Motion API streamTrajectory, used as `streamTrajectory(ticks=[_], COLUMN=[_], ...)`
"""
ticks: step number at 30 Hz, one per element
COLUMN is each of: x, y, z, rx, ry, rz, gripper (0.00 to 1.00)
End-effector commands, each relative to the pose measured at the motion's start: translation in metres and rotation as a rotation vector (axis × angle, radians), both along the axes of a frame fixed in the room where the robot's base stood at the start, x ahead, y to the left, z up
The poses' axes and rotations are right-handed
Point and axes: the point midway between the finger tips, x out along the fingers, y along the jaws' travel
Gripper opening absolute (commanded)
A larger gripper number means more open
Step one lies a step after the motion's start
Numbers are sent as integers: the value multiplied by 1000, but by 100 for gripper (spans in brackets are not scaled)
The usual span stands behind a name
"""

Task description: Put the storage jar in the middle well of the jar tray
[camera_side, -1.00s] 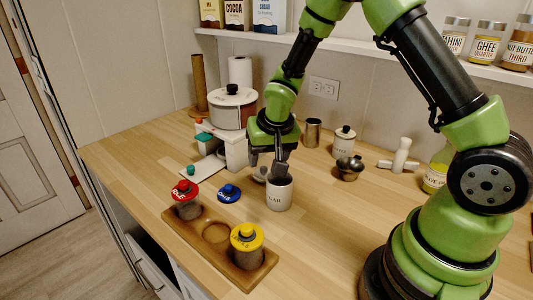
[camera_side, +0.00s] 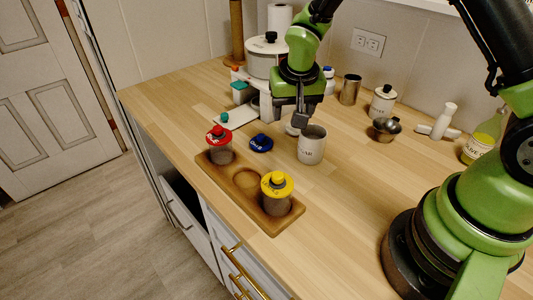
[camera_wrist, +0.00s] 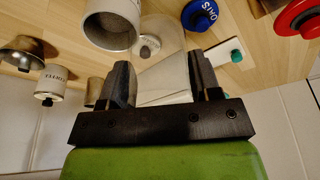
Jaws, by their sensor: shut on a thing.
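My gripper (camera_side: 302,118) hangs low behind the open white canister (camera_side: 311,148). In the wrist view its two fingers (camera_wrist: 160,75) stand apart, with a faint, clear, pale shape (camera_wrist: 168,38) at their tips. This looks like the glass storage jar held between them; its outline is hard to make out. The wooden jar tray (camera_side: 262,217) lies near the counter's front edge. Its middle well (camera_side: 245,178) is empty. A red-lidded jar (camera_side: 220,147) stands in the far-left well and a yellow-lidded jar (camera_side: 277,193) in the near-right well.
A blue lid marked OATS (camera_side: 261,143) sits on the counter behind the tray; it also shows in the wrist view (camera_wrist: 200,14). A white riser with a large pot (camera_side: 265,56) stands behind. A metal cup (camera_side: 350,89), lidded canister (camera_side: 383,102) and small pot (camera_side: 385,129) stand right.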

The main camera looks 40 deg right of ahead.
Motion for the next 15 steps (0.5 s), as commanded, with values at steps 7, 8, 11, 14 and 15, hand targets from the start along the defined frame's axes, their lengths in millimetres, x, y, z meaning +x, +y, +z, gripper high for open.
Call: streamTrajectory(ticks=[7,8,11,14,15], x=[9,9,6,4,4], y=[86,94,115,124,124], z=[15,17,20,12,5], rx=[0,0,1,1,-1], ry=[-5,-5,-2,1,3], rz=[10,8,3,-1,-4], gripper=[30,30,30,30,30])
